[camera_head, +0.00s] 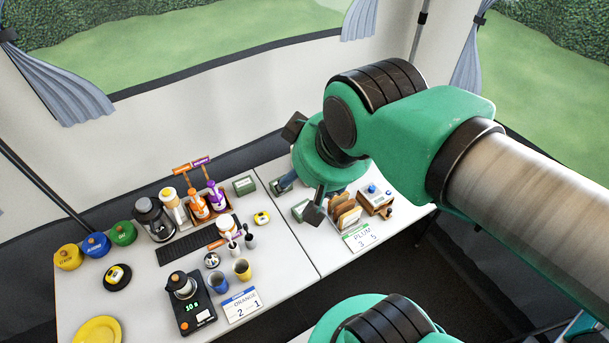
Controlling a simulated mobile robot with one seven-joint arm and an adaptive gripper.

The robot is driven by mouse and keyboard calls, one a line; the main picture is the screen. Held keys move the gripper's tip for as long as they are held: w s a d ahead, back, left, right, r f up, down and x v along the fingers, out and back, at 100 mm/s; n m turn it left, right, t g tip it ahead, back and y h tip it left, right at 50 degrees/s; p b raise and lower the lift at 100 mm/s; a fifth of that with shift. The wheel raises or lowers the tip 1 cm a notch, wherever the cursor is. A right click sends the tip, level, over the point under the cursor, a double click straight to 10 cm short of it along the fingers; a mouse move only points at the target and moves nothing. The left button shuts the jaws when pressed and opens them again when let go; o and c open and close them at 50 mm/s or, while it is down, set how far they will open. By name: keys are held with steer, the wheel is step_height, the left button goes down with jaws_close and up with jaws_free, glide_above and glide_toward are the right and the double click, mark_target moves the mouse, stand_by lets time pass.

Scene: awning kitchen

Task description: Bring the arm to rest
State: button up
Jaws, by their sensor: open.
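My green and grey arm reaches in from the right side of the head view, raised over the right-hand table. My gripper (304,170) is at its end, above the back of that table, with its dark fingers spread wide apart. It is open and I see nothing held in it. The green wrist hides part of the gripper and some of the items beneath it. The gripper appears to be above the toast rack (346,215) and the small green boxes; the exact gap is hard to tell.
The tent wall stands behind. Free tabletop shows between the cards.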

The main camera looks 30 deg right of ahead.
step_height(320, 180, down, 5)
steer(key=b, duration=0.5)
steer(key=shift+o, duration=0.3)
stand_by(2.3)
